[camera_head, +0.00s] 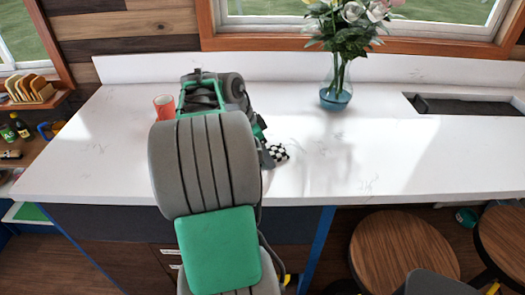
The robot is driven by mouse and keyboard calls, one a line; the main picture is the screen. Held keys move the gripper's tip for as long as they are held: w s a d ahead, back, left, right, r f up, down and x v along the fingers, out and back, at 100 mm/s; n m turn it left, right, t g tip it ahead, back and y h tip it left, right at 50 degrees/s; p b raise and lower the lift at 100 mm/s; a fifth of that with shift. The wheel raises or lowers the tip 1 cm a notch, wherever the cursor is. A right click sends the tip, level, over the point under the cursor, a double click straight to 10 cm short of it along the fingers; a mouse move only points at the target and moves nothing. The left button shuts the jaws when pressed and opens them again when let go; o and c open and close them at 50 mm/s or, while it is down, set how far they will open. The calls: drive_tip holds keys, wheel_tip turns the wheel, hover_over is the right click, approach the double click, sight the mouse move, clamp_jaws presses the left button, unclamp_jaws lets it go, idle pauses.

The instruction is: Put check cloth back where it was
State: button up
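A black-and-white check cloth (278,153) shows on the white counter, just right of my arm. Only part of it is visible; my arm covers the left side. My gripper (266,156) is mostly hidden behind my arm's grey and green links. A dark part of it shows right beside the cloth's left edge. I cannot tell whether its fingers are open, or whether they touch or hold the cloth.
A red cup (164,107) stands left of my arm. A glass vase with flowers (336,93) stands at the back. A sink (465,105) is at right. Stools (403,250) stand before the counter. The counter (370,160) is clear right of the cloth.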

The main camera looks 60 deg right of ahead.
drive_tip(key=shift+w+r, duration=0.15)
drive_tip(key=shift+r, duration=0.4)
drive_tip(key=p+v, duration=0.3)
drive_tip(key=v, duration=0.8)
drive_tip(key=w+a+n+t+h, duration=0.1)
drive_tip(key=w+a+n+t, duration=0.1)
drive_tip(key=w+a+n, duration=0.55)
drive_tip(key=w+a+f+n+t+y, duration=0.1)
drive_tip(key=a+f+n, duration=0.3)
drive_tip(key=a+n, duration=0.5)
drive_tip(key=w+a+f+n+t+y, duration=0.1)
drive_tip(key=a+f+n+t+y, duration=0.2)
drive_tip(key=a+n, duration=0.7)
drive_tip(key=a+f+t, duration=0.1)
drive_tip(key=a, duration=1.1)
drive_tip(key=shift+a+f, duration=0.2)
drive_tip(key=shift+a, duration=0.15)
